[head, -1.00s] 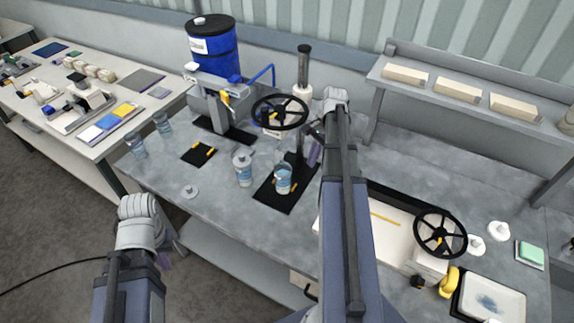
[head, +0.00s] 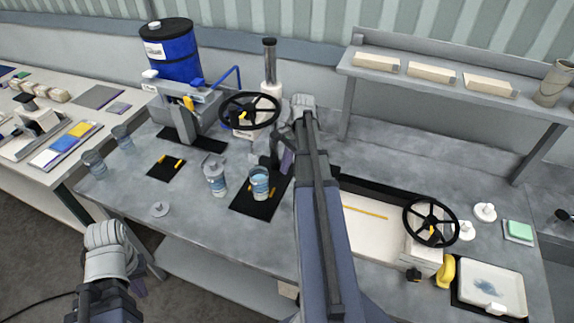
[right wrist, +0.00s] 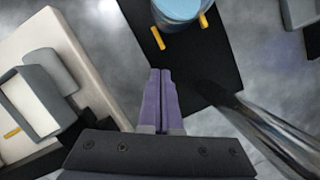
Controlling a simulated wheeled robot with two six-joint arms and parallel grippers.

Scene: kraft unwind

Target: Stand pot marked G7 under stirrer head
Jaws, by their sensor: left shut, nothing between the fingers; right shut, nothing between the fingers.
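A clear pot with blue contents (head: 260,184) stands upright on a black base plate (head: 252,208) with yellow tabs, by the stirrer stand with a black handwheel (head: 250,110). The pot's lower part also shows in the right wrist view (right wrist: 178,8). My right gripper (head: 287,160) is shut and empty, just right of this pot and apart from it; its purple fingers (right wrist: 160,76) show in the right wrist view. Another pot (head: 215,178) stands to the left, and two more pots (head: 94,164) (head: 122,138) stand at the table's left end. No G7 mark is legible. My left gripper (head: 138,287) is shut and empty off the table's front edge.
A small black pad (head: 166,167) with yellow tabs and a loose lid (head: 159,209) lie left of the pots. A blue drum (head: 170,50) stands behind. A white-topped unit (head: 365,222) with a second handwheel (head: 431,222) is at right.

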